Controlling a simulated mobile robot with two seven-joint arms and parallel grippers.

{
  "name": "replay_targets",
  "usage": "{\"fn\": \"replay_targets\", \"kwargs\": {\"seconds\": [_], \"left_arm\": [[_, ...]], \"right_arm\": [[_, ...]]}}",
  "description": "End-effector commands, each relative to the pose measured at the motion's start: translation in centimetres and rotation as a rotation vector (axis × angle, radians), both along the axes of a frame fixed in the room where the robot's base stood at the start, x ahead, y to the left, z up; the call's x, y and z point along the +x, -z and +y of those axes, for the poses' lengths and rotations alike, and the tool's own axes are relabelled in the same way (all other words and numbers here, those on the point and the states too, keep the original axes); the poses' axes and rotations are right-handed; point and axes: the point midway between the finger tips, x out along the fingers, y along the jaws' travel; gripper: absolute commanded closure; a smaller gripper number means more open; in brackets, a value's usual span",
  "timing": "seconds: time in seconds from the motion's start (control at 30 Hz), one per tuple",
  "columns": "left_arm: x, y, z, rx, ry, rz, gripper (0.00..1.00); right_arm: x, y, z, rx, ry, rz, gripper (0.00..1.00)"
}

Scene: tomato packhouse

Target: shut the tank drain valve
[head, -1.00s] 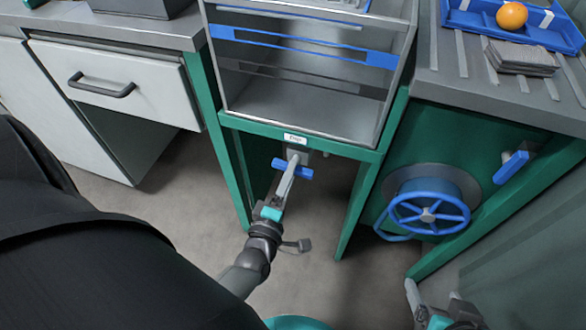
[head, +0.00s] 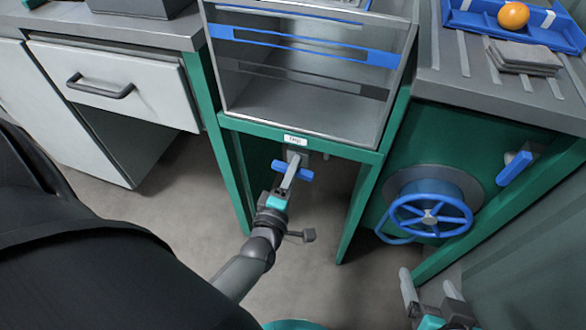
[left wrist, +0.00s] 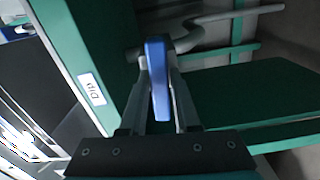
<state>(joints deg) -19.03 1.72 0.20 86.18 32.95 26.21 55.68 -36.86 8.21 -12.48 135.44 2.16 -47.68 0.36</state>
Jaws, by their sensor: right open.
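The tank (head: 300,139) has a small white label, which reads "Dip" in the left wrist view (left wrist: 92,89). Below its front edge is the drain valve with a blue bar handle (head: 305,175), lying crosswise in the head view. My left gripper (head: 290,171) is at the middle of this handle. In the left wrist view the blue handle (left wrist: 157,75) lies between the two fingers, which close against its sides. The valve body is mostly hidden behind the handle. My right gripper (head: 428,292) is open and empty at the lower right, below the blue handwheel.
A blue handwheel (head: 430,212) and another blue lever (head: 514,168) are on the green panel to the right. A blue tray (head: 560,37) with an orange fruit (head: 513,15) stands on the bench above. A drawer cabinet (head: 110,85) stands left. Floor below the tank is open.

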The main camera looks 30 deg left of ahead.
Motion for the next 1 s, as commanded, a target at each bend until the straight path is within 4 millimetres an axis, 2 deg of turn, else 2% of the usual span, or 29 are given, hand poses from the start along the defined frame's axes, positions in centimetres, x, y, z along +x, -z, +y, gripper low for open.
{"fn": "replay_targets", "kwargs": {"seconds": [0.03,0.23,0.27,0.6,0.8,1.0], "left_arm": [[-0.01,0.01,0.0,0.0,0.0,0.0,0.77],[-0.02,0.01,0.0,0.0,0.0,0.0,0.99],[-0.02,0.01,0.0,0.0,0.0,0.0,1.0],[-0.02,0.0,0.0,-0.006,0.0,-0.001,1.0],[-0.03,-0.01,-0.05,-0.105,0.002,-0.024,1.0],[-0.03,0.04,-0.03,-0.118,0.0,-0.027,1.0]], "right_arm": [[-0.01,0.02,0.0,0.0,0.0,0.0,0.14],[-0.02,0.02,0.0,0.0,0.0,0.001,0.14],[-0.02,0.02,0.0,0.0,0.0,0.001,0.14],[-0.03,0.02,-0.02,-0.001,0.0,0.002,0.14],[-0.47,0.28,-0.28,-0.015,0.0,0.037,0.14],[-0.37,-0.05,-0.44,-0.018,0.003,0.036,0.14]]}}
